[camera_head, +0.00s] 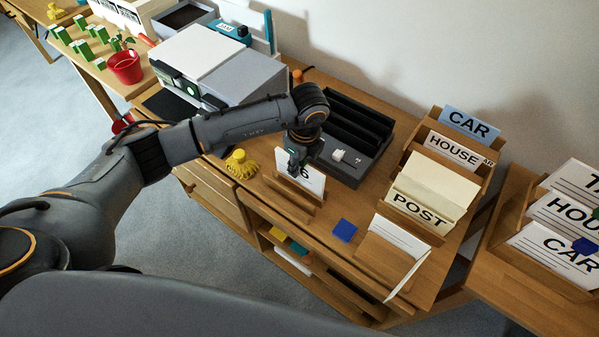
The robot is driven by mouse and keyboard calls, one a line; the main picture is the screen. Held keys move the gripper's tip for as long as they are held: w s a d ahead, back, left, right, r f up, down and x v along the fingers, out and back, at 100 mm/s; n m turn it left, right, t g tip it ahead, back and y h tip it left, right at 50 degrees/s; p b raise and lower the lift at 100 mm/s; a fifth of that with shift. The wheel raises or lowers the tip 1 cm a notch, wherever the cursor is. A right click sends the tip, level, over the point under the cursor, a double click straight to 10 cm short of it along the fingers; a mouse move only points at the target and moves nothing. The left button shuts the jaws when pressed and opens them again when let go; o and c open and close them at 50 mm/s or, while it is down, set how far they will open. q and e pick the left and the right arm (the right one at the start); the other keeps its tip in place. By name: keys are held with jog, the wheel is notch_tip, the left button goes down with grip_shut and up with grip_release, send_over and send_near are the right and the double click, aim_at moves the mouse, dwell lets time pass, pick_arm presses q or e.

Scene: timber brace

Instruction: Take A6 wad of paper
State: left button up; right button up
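The A6 wad of paper (315,183) is white and stands upright in a small wooden holder (292,198) near the front of the desk. Its label is partly covered, so only the "6" shows clearly. My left arm reaches in from the left, and its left gripper (294,168) points down at the upper left part of the wad, overlapping it in the picture. I cannot tell whether the fingers touch the wad or are closed on it. My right gripper is not in view.
A yellow tassel-like object (240,165) stands left of the holder. A black tray (350,170) lies behind it, and a blue square (344,230) to the right. A POST rack (418,210) and a printer-like box (200,55) flank the area.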

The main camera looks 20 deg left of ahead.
pick_arm(q)
grip_shut()
